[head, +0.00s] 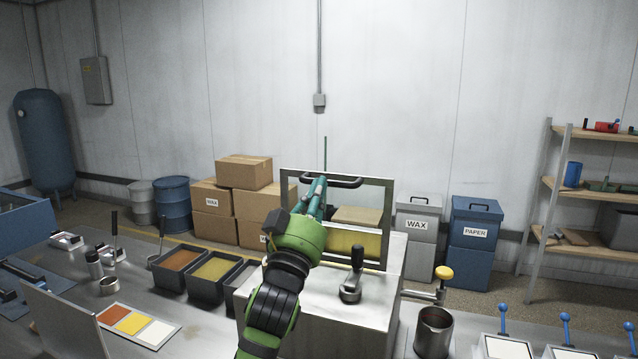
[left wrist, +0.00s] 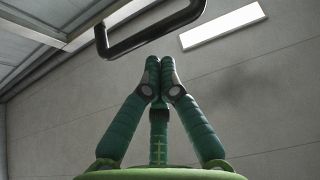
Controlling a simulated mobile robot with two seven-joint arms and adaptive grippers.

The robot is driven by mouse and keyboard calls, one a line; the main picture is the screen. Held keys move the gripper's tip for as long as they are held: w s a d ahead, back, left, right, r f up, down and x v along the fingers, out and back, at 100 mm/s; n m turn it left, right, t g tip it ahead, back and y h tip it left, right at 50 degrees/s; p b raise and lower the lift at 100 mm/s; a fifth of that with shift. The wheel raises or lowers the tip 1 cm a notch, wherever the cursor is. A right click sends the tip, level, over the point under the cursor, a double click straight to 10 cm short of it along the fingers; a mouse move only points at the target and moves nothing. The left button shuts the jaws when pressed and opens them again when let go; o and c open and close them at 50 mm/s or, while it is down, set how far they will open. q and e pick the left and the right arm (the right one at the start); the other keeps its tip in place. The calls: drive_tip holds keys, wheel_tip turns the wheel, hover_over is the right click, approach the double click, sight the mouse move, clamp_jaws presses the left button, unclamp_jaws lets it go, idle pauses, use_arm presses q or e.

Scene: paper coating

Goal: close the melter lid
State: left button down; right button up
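The melter (head: 365,318) is a steel box on the bench in the middle of the head view. Its lid (head: 389,215), a metal frame with a clear window, stands upright and open. A black bar handle (head: 347,183) runs along the lid's upper edge, and it also shows at the top of the left wrist view (left wrist: 150,38). My left gripper (head: 319,182) is raised in front of the lid, its fingertips near the handle's left end. In the left wrist view its green fingers (left wrist: 160,62) meet at the tips, empty, just short of the handle. My right gripper is out of view.
A black-knobbed lever (head: 353,275) stands on the melter top, and a yellow-knobbed valve (head: 442,274) sticks out at its right above a steel pot (head: 433,332). Dark trays (head: 205,275) lie left of the melter. Bins and boxes stand behind.

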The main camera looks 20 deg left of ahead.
use_arm(q)
drive_tip(key=shift+w+f, duration=0.15)
drive_tip(key=shift+w, duration=0.25)
